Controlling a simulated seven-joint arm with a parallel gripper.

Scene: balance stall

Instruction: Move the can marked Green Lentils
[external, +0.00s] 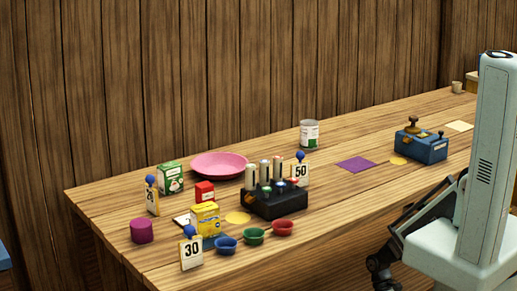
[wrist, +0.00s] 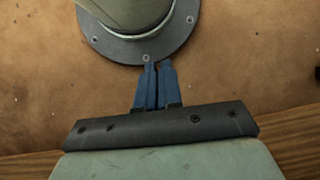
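A can (external: 309,134) stands upright on the wooden table toward the back, right of the pink plate. It has a silver top and a white and green label; the lettering is too small to read. In the wrist view, my gripper (wrist: 158,66) shows two blue fingers close together with nothing between them. It is away from the can, which does not show in that view. A dark part of my arm (external: 384,270) hangs off the table's front edge in the external view.
Left of the can are a pink plate (external: 219,164), a black rack (external: 274,201), a green box (external: 170,178), a yellow box (external: 205,218) and small bowls. Right of it are a purple square (external: 356,165) and a blue device (external: 421,146). Bare table surrounds the can's front.

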